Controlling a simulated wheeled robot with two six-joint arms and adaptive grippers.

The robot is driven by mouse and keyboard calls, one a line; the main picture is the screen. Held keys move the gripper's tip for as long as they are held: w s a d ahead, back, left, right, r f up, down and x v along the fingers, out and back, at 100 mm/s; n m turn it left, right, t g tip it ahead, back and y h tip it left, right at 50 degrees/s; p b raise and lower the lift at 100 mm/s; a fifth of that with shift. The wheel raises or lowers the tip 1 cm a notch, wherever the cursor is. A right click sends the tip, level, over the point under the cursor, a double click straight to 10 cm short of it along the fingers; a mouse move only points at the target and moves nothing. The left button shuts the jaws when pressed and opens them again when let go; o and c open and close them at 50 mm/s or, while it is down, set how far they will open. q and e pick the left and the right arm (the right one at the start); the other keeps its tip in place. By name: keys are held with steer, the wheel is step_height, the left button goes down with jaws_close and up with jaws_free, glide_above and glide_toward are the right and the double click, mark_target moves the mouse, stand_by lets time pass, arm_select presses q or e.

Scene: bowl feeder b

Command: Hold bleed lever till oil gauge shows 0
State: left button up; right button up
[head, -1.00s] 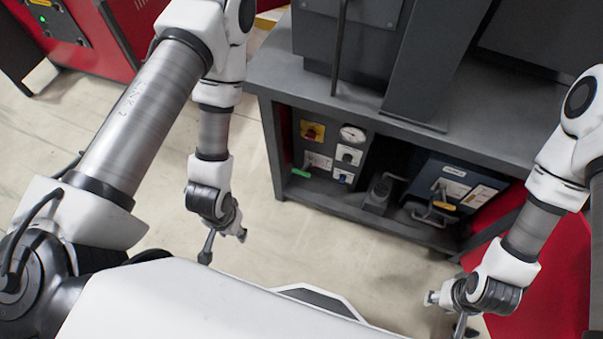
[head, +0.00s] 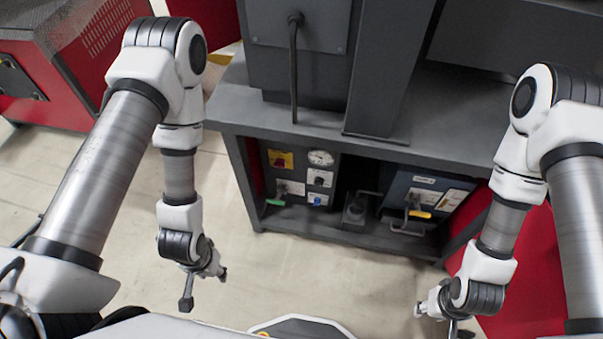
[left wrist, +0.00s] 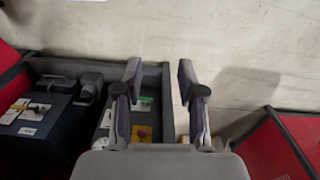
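The oil gauge (head: 320,158), a small white round dial, sits on the panel inside the grey bench's lower bay. Its reading is too small to make out. A green-tipped lever (head: 274,202) is low on that panel, and a yellow-tipped lever (head: 420,214) is on the blue unit to the right. I cannot tell by label which is the bleed lever. My left gripper (head: 205,289) is in front and left of the bench, touching nothing; the left wrist view shows its fingers (left wrist: 160,70) apart and empty. My right gripper (head: 436,321) is low at front right, fingers apart and empty.
The grey bench (head: 400,153) overhangs the bay, with side walls framing it. A yellow-and-red switch (head: 281,159) is beside the gauge. The blue unit (head: 405,183) stands right of a dark motor. Red cabinets flank both sides. The pale floor (head: 300,265) before the bench is clear.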

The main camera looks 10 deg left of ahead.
stand_by(0.4)
arm_select(q)
steer(key=c, duration=0.3)
steer(key=shift+w, duration=0.25)
jaws_close()
steer(key=w+f+t+b, duration=0.4)
steer(key=w+b, duration=0.1)
steer(key=w, duration=0.4)
steer(key=w+f+t+b, duration=0.4)
steer(key=w+b, duration=0.1)
steer(key=w, duration=0.4)
steer(key=w+d+f+t+b, duration=0.2)
steer(key=w+f+b, duration=0.4)
steer(key=b, duration=0.5)
steer(key=w+d+f+t+b, duration=0.2)
steer(key=w+f+b, duration=0.5)
steer(key=f+b, duration=0.3)
steer(key=shift+w+m+t+b, duration=0.3)
steer(key=shift+m+b, duration=0.1)
steer(key=shift+b, duration=0.85)
